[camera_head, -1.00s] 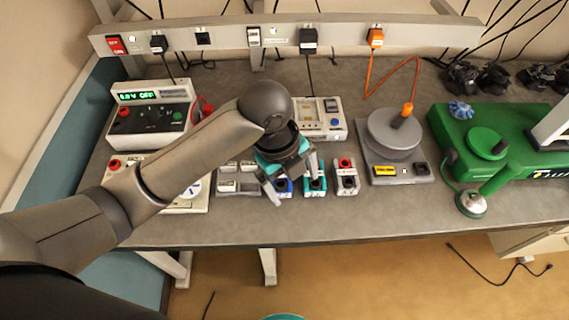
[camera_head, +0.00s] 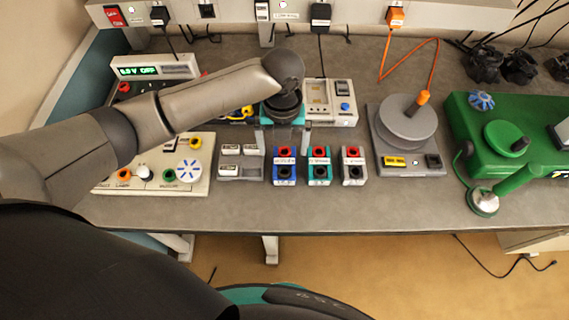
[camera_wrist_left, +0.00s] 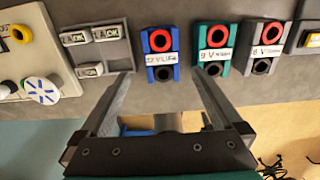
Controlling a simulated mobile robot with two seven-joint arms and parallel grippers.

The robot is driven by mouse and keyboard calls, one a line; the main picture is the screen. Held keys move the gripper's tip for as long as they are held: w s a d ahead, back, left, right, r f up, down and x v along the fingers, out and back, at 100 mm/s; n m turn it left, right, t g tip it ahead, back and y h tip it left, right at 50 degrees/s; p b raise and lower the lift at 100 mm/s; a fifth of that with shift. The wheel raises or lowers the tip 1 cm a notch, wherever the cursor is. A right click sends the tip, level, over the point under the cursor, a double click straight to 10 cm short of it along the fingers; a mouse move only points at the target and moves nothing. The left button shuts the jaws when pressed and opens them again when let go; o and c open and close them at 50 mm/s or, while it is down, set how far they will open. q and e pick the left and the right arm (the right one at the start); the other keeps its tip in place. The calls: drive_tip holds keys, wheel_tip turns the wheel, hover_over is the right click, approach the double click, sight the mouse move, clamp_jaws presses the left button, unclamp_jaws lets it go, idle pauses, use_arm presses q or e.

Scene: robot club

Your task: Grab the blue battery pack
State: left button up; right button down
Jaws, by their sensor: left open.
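The blue battery pack (camera_head: 284,168) stands on the bench, leftmost in a row of three packs, with a red and a black terminal and a white label. It also shows in the left wrist view (camera_wrist_left: 160,54), just beyond the fingertips and roughly centred between them. My left gripper (camera_head: 282,141) is open and empty, its fingers spread at the back end of the blue pack in the head view. In the left wrist view the gripper (camera_wrist_left: 162,78) shows both fingers apart. I cannot tell its exact height above the pack. My right gripper is not in view.
A teal pack (camera_head: 319,167) stands close to the right of the blue one, then a grey pack (camera_head: 353,167). A grey holder with small cells (camera_head: 240,172) is close on the left. A white control board (camera_head: 150,185) lies further left. Bare bench lies in front.

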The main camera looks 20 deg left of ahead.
sight(284, 161)
use_arm(q)
drive_tip(key=shift+w+d+f, duration=0.1)
drive_tip(key=shift+w+f, duration=0.05)
drive_tip(key=shift+f, duration=1.3)
drive_tip(key=shift+w+f, duration=0.1)
drive_tip(key=shift+f, duration=1.35)
clamp_jaws()
